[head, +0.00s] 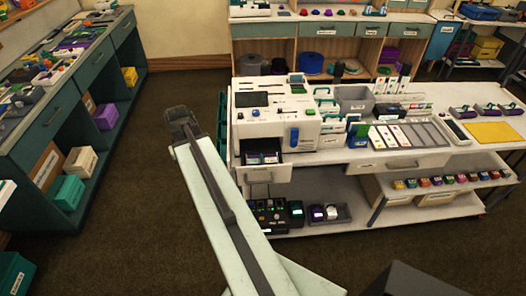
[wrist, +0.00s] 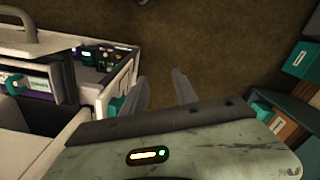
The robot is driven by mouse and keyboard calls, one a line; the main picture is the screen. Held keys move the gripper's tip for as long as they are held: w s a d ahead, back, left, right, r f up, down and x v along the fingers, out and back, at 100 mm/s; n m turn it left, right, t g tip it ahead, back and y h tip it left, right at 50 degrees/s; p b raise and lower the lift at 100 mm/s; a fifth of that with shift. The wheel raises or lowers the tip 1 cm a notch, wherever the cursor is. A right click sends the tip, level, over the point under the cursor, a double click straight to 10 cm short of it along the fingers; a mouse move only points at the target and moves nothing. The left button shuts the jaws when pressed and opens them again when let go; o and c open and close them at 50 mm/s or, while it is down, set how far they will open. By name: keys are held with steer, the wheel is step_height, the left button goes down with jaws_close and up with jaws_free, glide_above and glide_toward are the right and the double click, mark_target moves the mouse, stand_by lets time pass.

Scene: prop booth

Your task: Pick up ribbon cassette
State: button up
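A dark cassette-like item (head: 262,158) with small coloured labels lies in the open drawer (head: 266,174) at the front of the white machine (head: 277,120). It is probably the ribbon cassette, but the label is too small to read. In the wrist view, a dark purple-and-teal item with a white label (wrist: 34,82) sits at the left edge; it may be the same one. My gripper (head: 182,117) is left of the machine, apart from it, above the floor. In the wrist view my gripper (wrist: 163,88) shows two separated fingers with only floor between them.
The white bench (head: 345,155) carries a grey bin (head: 354,100), cards and a slotted tray (head: 410,134). A lower shelf holds a black box with coloured buttons (head: 275,214) and several small coloured items. A dark green bench (head: 60,105) stands left, with open floor between.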

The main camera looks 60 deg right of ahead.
steer(key=s+d+r+m+p, duration=0.2)
steer(key=s+d+r, duration=0.1)
steer(key=s+d, duration=0.3)
steer(key=s+d+r+m+p, duration=0.1)
steer(key=s+d+r, duration=0.2)
steer(key=d, duration=0.5)
steer(key=r+m+p, duration=0.1)
steer(key=m+p, duration=0.1)
glide_above(261, 155)
steer(key=shift+r, duration=0.15)
steer(key=shift+s+d, duration=0.15)
steer(key=shift+s, duration=0.1)
steer(key=f+b, duration=0.8)
steer(key=shift+w+a+f, duration=0.2)
steer(key=shift+r, duration=0.2)
jaws_close()
